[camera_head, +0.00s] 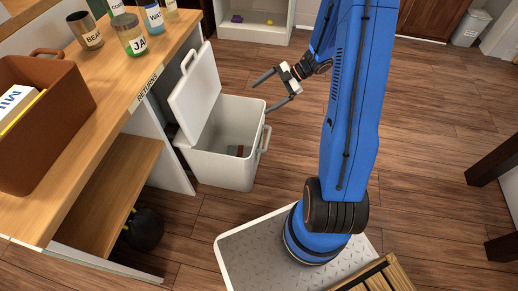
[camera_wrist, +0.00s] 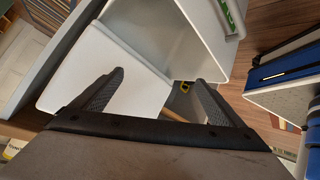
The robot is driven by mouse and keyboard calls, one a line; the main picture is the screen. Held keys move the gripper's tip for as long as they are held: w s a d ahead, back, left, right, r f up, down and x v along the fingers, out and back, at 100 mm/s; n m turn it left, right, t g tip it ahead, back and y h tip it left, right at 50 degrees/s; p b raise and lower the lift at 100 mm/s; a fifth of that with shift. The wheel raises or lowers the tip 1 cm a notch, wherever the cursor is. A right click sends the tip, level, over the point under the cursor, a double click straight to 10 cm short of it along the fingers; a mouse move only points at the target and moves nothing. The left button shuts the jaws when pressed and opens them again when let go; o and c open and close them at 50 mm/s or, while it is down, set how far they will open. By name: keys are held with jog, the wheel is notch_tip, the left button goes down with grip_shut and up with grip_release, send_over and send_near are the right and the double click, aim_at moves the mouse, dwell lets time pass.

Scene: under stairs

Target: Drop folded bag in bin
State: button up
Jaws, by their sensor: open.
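The white bin (camera_head: 215,172) stands on the floor beside the counter, with its lid (camera_head: 195,92) raised and leaning back toward the counter. A small brown and grey item (camera_head: 237,151) lies on the bin's floor; it may be the folded bag, but it is too small to be sure. My gripper (camera_head: 263,97) is open and empty, above the bin's right side with its fingers pointing left. In the wrist view my open fingers (camera_wrist: 160,80) show in front of the white lid (camera_wrist: 95,85) and the bin (camera_wrist: 190,45). The brown item does not show clearly there.
The wooden counter (camera_head: 155,75), marked RETURNS, holds labelled jars (camera_head: 130,38) and a brown basket (camera_head: 45,125). A dark round object (camera_head: 143,229) sits under it. A low white shelf (camera_head: 255,28) stands at the back. The floor right of my arm is mostly clear.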

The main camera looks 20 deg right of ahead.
jog(key=shift+v, duration=2.75)
